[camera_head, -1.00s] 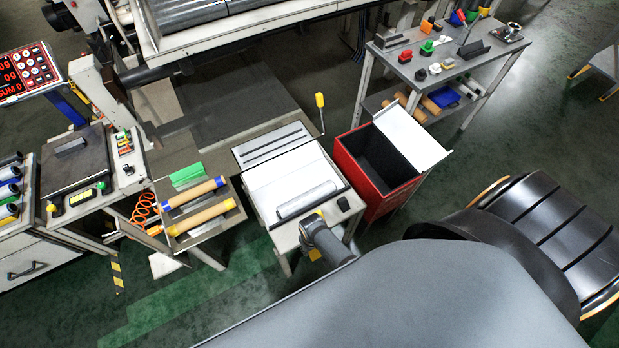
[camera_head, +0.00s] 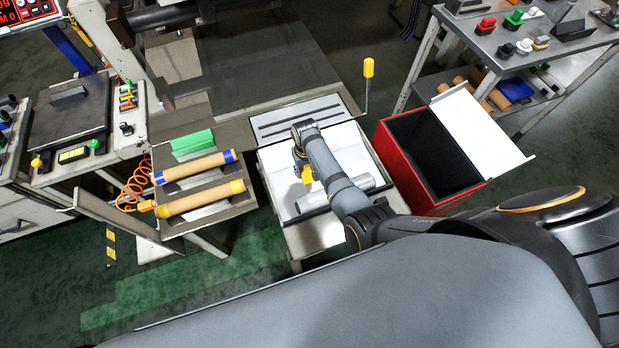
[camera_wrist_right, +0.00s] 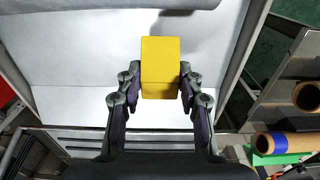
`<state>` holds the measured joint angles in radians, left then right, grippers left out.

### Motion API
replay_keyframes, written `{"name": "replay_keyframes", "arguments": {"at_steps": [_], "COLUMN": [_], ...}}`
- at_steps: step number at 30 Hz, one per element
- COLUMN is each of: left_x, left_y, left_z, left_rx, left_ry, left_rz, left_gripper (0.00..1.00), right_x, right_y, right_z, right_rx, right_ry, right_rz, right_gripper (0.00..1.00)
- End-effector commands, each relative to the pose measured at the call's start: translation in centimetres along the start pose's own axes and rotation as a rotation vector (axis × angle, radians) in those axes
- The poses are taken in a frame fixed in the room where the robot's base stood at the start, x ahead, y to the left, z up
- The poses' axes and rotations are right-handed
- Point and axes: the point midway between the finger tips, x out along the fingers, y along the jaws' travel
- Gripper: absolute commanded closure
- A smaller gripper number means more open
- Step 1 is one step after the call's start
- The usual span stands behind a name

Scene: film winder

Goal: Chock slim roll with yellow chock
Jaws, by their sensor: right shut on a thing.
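The yellow chock (camera_wrist_right: 161,62) is a small block held between the two fingers of my right gripper (camera_wrist_right: 160,88), which is shut on it. In the head view the chock (camera_head: 307,174) shows beside the slim roll, toward its left end, over the white tabletop. The slim roll (camera_head: 315,201) is a silver-grey cylinder lying on the white tabletop (camera_head: 340,140). My right forearm crosses over the roll and hides its middle. I cannot tell whether the chock touches the roll or the tabletop. My left gripper is out of view.
A red bin (camera_head: 393,163) with an open white lid (camera_head: 478,128) stands right of the table. A rack on the left holds a blue-ended roll (camera_head: 195,168), a yellow-ended roll (camera_head: 200,199) and a green block (camera_head: 193,142). A yellow-topped post (camera_head: 368,68) rises behind the table.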

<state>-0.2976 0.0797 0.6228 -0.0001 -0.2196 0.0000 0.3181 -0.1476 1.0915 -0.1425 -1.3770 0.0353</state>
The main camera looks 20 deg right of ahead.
Motion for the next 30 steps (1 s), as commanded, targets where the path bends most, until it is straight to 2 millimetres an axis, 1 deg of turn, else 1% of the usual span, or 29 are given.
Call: {"name": "replay_keyframes", "arguments": {"at_steps": [1,4,8,11,12,13,15,21,27,30], "left_x": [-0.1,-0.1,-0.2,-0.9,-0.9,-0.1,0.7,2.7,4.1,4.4], "left_y": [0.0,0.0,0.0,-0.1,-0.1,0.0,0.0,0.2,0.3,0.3], "left_z": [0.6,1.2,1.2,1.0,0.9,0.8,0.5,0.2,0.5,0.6], "left_rx": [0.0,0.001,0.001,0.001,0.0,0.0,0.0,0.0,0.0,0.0], "left_ry": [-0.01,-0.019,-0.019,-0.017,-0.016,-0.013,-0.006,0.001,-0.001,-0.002], "left_rz": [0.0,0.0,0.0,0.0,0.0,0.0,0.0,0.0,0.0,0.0], "left_gripper": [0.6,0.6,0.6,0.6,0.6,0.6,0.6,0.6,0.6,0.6], "right_x": [-0.1,-0.1,-0.2,-0.4,-0.1,0.7,1.8,4.6,6.5,6.9], "right_y": [0.0,0.0,0.0,0.0,0.0,0.0,0.0,0.0,0.0,0.0], "right_z": [0.0,0.0,0.0,0.1,0.1,0.1,0.2,0.2,0.3,0.3], "right_rx": [0.0,0.0,0.0,0.0,0.0,0.0,0.0,-0.001,-0.001,0.0], "right_ry": [-0.001,-0.001,-0.001,-0.002,-0.003,-0.002,-0.002,-0.001,-0.001,0.0], "right_rz": [0.0,0.0,0.0,0.0,0.0,0.0,0.0,0.0,0.001,0.001], "right_gripper": [0.95,0.95,0.95,0.95,0.95,0.95,0.95,0.95,0.95,0.95]}}
